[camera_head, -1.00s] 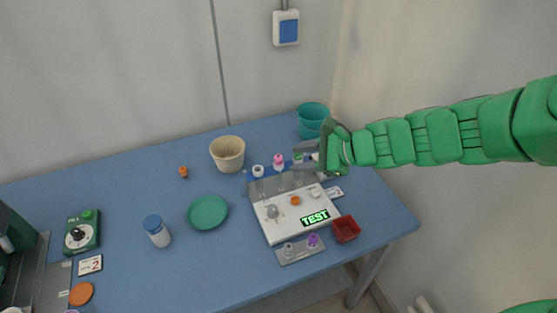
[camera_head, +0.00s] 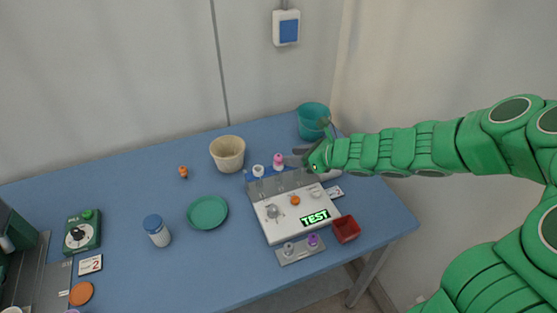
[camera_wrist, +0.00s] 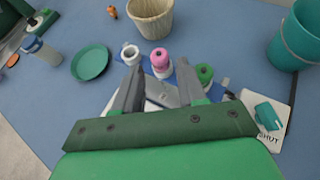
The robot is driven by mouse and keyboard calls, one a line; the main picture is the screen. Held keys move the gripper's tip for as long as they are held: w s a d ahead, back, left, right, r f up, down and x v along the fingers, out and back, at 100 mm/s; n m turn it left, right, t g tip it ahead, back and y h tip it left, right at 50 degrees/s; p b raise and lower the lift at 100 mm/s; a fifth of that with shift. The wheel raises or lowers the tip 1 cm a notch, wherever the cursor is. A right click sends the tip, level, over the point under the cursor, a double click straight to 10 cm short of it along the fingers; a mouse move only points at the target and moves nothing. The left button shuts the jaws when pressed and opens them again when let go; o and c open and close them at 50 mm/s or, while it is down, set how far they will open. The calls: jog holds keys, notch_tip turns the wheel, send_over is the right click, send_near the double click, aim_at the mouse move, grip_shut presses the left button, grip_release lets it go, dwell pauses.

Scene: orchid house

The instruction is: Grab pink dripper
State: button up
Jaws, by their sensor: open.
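The pink dripper (camera_head: 278,159) has a pink top over a white body and stands in the row behind the white test device (camera_head: 285,226). In the wrist view the pink dripper (camera_wrist: 160,58) shows just beyond and between my two fingertips. My gripper (camera_head: 297,155) is just right of it in the head view. In the wrist view my gripper (camera_wrist: 158,77) is open, with nothing seen between its fingers. A white dripper (camera_wrist: 131,54) stands to the left and a green one (camera_wrist: 204,74) to the right; the green one is hidden in the head view.
A cream pot (camera_head: 228,153) stands behind to the left, and a teal pot (camera_head: 313,121) behind to the right. A teal saucer (camera_head: 208,212), a blue-capped bottle (camera_head: 157,231) and a red tray (camera_head: 346,229) stand on the blue table (camera_head: 130,190). A card marked SHUT (camera_wrist: 268,122) lies right of my gripper.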

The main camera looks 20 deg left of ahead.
aim_at(281, 157)
jog(key=shift+x, duration=2.7)
jog(key=shift+s+f, duration=0.1)
jog(key=shift+f, duration=0.1)
grip_shut()
